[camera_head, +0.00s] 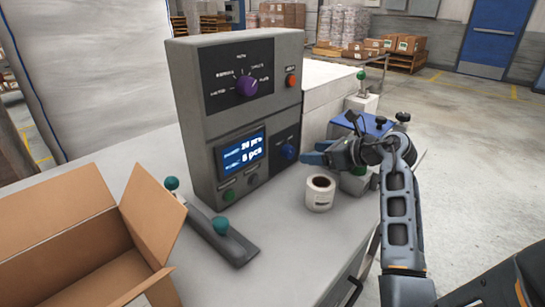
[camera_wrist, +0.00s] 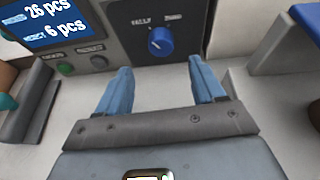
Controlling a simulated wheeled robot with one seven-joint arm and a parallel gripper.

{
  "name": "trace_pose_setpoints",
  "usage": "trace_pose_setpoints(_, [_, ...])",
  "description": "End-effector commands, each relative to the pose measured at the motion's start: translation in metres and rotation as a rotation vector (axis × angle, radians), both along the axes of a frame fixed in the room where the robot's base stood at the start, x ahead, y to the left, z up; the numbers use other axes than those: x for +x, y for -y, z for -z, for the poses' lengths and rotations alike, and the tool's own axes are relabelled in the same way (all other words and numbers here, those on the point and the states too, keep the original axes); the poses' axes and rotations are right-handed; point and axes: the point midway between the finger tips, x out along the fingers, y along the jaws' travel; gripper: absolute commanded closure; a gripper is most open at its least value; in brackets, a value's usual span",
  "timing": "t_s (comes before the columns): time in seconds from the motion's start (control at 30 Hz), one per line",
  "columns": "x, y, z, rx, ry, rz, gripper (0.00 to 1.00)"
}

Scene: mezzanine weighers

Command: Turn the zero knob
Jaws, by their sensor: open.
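A grey weigher control box (camera_head: 190,80) stands on the light counter. A blue knob (camera_head: 288,151) sits low on its right side, on a dark panel. In the wrist view the blue knob (camera_wrist: 160,41) lies just beyond the fingertips, with small labels above it that I cannot read for certain. A purple knob (camera_head: 247,86) sits on the upper panel among several labels. My gripper (camera_wrist: 160,75) is open, with two blue fingers, one on each side below the blue knob, empty and not touching it. In the head view my gripper (camera_head: 318,153) is right of the box.
A label roll (camera_head: 320,192) stands on the counter below my gripper. An open cardboard box (camera_head: 70,240) fills the lower left. A grey bar with green knobs (camera_head: 220,225) lies in front. A blue-topped device (camera_head: 360,124) stands behind my gripper. The screen (camera_head: 240,152) is lit.

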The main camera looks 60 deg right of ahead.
Motion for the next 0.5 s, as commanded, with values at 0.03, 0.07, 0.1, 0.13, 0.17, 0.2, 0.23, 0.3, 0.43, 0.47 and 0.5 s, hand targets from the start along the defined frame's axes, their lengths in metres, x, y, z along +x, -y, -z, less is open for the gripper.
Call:
trace_pose_setpoints(0.03, [-0.001, 0.004, 0.0, -0.006, -0.007, 0.006, 0.32])
trace_pose_setpoints(0.07, [0.001, 0.005, 0.001, -0.007, -0.01, 0.006, 0.32])
trace_pose_setpoints(0.1, [0.003, 0.006, 0.002, -0.008, -0.012, 0.007, 0.32])
trace_pose_setpoints(0.13, [0.006, 0.006, 0.003, -0.008, -0.012, 0.006, 0.32])
trace_pose_setpoints(0.17, [0.01, 0.007, 0.005, -0.007, -0.011, 0.004, 0.32])
trace_pose_setpoints(0.2, [0.015, 0.007, 0.007, -0.007, -0.011, 0.003, 0.32])
trace_pose_setpoints(0.23, [0.02, 0.008, 0.008, -0.007, -0.01, 0.003, 0.32])
trace_pose_setpoints(0.3, [0.03, 0.01, 0.013, -0.007, -0.01, 0.003, 0.32])
trace_pose_setpoints(0.43, [0.048, 0.013, 0.02, -0.007, -0.01, 0.003, 0.32])
trace_pose_setpoints(0.47, [0.051, 0.014, 0.022, -0.006, -0.01, 0.003, 0.32])
trace_pose_setpoints(0.5, [0.056, 0.015, 0.024, -0.006, -0.009, 0.003, 0.32])
